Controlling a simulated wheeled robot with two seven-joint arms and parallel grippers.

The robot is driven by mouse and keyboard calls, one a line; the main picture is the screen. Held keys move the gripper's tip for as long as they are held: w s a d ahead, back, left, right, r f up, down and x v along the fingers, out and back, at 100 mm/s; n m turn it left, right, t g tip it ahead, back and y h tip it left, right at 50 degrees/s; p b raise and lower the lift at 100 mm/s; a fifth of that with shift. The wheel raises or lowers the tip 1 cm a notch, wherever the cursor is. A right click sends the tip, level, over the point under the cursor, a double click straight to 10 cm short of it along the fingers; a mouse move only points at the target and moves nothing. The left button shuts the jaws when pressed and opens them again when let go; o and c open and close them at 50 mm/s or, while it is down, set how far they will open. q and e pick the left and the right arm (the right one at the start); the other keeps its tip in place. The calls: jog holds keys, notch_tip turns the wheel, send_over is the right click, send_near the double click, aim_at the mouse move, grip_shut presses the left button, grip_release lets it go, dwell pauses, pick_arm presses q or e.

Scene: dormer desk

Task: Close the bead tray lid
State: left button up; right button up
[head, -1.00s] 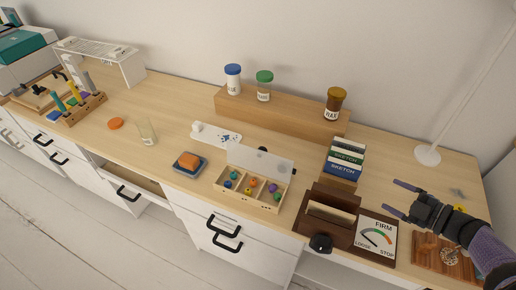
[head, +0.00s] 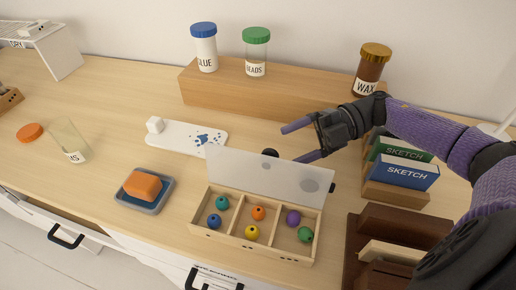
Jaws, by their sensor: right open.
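The bead tray (head: 247,249) is a light wooden box with three compartments, standing near the desk's front edge. Beads in several colours lie in it, among them a blue bead (head: 214,221) and a purple bead (head: 293,218). Its translucent lid (head: 240,170) stands raised and leaning back along the tray's rear edge. My right gripper (head: 298,143) is open and empty, its fingers pointing left, behind the right part of the lid. I cannot tell whether the lower finger touches the lid. My left gripper is not in view.
An orange block on a blue dish (head: 145,191) stands left of the tray. A white spotted board (head: 185,138) lies behind it. A wooden riser (head: 260,97) with jars stands at the back. Sketch boxes (head: 402,172) and a dark brown holder (head: 385,240) crowd the right.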

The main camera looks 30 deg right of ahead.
aim_at(269, 156)
jog(key=b+x, duration=0.1)
jog(key=x, duration=0.5)
jog(key=shift+s, duration=0.15)
jog(key=shift+r, duration=0.1)
jog(key=shift+c, duration=0.2)
grip_shut()
dwell(0.8)
